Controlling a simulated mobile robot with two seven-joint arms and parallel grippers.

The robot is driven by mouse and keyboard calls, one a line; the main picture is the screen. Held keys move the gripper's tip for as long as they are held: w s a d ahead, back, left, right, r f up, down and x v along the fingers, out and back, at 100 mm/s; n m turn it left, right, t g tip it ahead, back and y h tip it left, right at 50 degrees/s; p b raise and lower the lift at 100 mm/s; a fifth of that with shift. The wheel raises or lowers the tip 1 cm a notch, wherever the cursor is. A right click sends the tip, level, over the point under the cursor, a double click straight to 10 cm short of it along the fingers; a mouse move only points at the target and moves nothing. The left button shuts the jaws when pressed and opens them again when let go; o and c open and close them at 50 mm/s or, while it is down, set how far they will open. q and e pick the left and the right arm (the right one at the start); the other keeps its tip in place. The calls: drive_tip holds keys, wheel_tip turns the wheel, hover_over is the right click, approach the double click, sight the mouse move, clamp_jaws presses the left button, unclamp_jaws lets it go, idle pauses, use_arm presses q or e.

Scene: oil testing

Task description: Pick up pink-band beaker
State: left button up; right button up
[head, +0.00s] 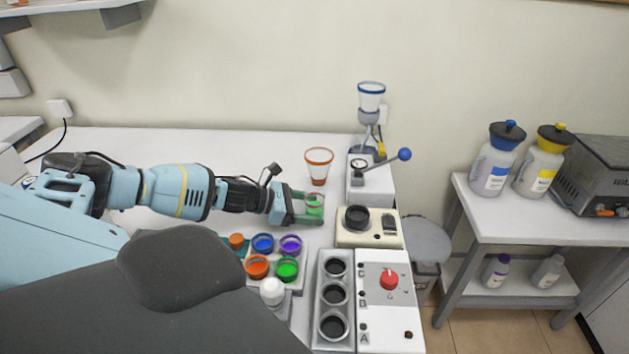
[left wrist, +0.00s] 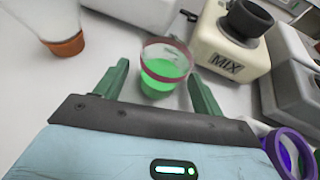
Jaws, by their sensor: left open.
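The pink-band beaker (head: 314,207) stands upright on the white bench, with green liquid in it. In the left wrist view the beaker (left wrist: 163,72) shows its dark pink band at the rim. My left gripper (head: 311,208) reaches in from the left, low over the bench. Its green fingers are open, one on each side of the beaker. In the left wrist view, gaps show between the beaker and the fingers of the gripper (left wrist: 160,78). The fingers partly hide the beaker in the head view. My right gripper is not in view.
An orange-banded cup (head: 319,165) stands just behind the beaker. The MIX device (head: 368,238) is close to the right. Several coloured pots (head: 263,243) sit in front. A stand with a blue-knobbed lever (head: 371,185) is at the back right. Bench behind my arm is clear.

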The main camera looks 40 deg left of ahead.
use_arm(q)
drive_tip(key=shift+c, duration=0.3)
drive_tip(key=c, duration=1)
drive_tip(key=shift+r, duration=0.1)
drive_tip(key=shift+c, duration=0.2)
wheel_tip(320, 180, up, 10)
drive_tip(key=shift+p, duration=0.3)
